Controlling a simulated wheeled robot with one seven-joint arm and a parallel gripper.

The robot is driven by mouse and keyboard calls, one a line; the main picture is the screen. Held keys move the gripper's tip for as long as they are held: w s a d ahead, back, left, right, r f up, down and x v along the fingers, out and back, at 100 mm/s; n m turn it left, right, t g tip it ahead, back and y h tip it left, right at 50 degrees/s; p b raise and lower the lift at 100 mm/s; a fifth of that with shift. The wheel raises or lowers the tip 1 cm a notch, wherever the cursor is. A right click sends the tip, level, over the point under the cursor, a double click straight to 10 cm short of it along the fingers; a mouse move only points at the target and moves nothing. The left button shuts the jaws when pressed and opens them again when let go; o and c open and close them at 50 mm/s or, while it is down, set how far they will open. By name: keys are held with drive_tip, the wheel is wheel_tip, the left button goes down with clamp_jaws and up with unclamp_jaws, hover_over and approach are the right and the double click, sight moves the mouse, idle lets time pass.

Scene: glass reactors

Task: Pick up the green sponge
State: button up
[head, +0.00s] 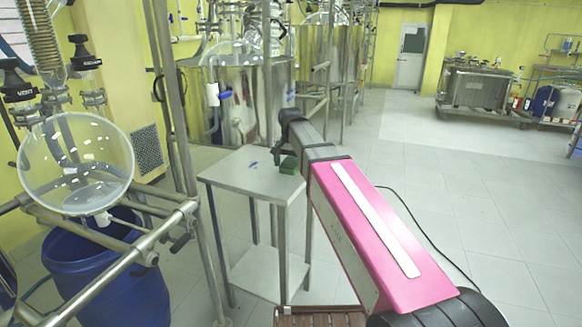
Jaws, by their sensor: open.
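The green sponge (289,165) lies on the top of a small metal side table (235,172), near its right edge. It is small and partly hidden by my arm. My gripper (281,153) is at the far end of my pink arm, pointing down just above or beside the sponge. The gripper is dark and small in the head view. It is open, and whether its fingers straddle the sponge cannot be told.
A glass flask (75,165) in a metal frame stands at the left, above a blue barrel (110,275). A blue mark (252,164) lies on the table top. Steel vessels (235,95) stand behind the table.

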sight(289, 163)
drive_tip(key=shift+f, duration=0.15)
drive_tip(key=shift+c, duration=0.3)
drive_tip(key=c, duration=1)
drive_tip(key=shift+r, duration=0.6)
drive_tip(key=r, duration=0.3)
drive_tip(key=shift+s+a+r, duration=0.25)
drive_tip(key=shift+s+a, duration=0.05)
drive_tip(key=shift+s, duration=0.1)
drive_tip(key=s+a+r, duration=0.6)
drive_tip(key=s+a, duration=0.1)
drive_tip(key=s, duration=0.1)
drive_tip(key=shift+a+r, duration=0.15)
drive_tip(key=shift+r, duration=0.05)
